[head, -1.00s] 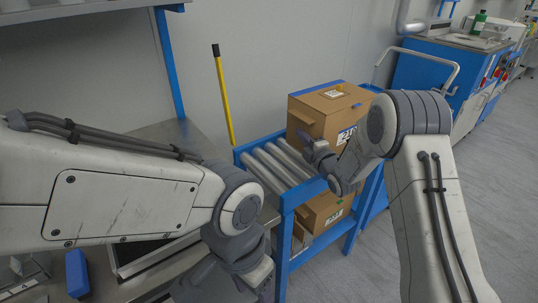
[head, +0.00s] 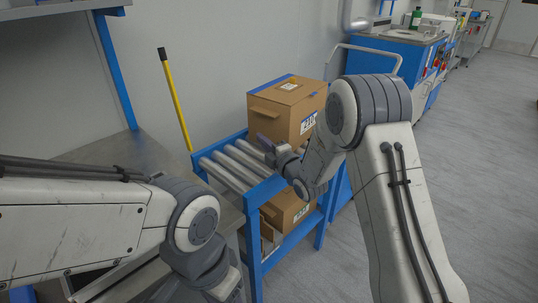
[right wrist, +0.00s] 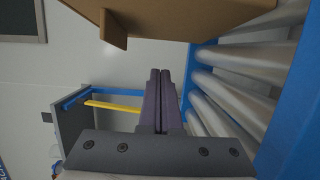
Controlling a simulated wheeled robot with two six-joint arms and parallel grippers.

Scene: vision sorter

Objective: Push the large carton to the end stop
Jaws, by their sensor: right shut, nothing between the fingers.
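The large carton (head: 285,105) is a brown box with blue tape on top and a printed label. It stands upright at the far part of the roller conveyor (head: 226,170). My right gripper (head: 266,142) is shut and empty, just in front of the carton's near face, above the rollers. In the right wrist view, its fingers (right wrist: 160,88) are together and the carton (right wrist: 200,14) is at the top, with a visible gap to them. The end stop cannot be made out; carton and right arm cover that end. Only my left arm's wrist shows, not its fingers.
Another carton (head: 287,208) lies on the shelf below the rollers. A yellow pole (head: 178,110) leans by the wall behind the conveyor. A metal bench (head: 120,155) adjoins on the left. The near rollers are bare. Open floor (head: 470,160) lies to the right.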

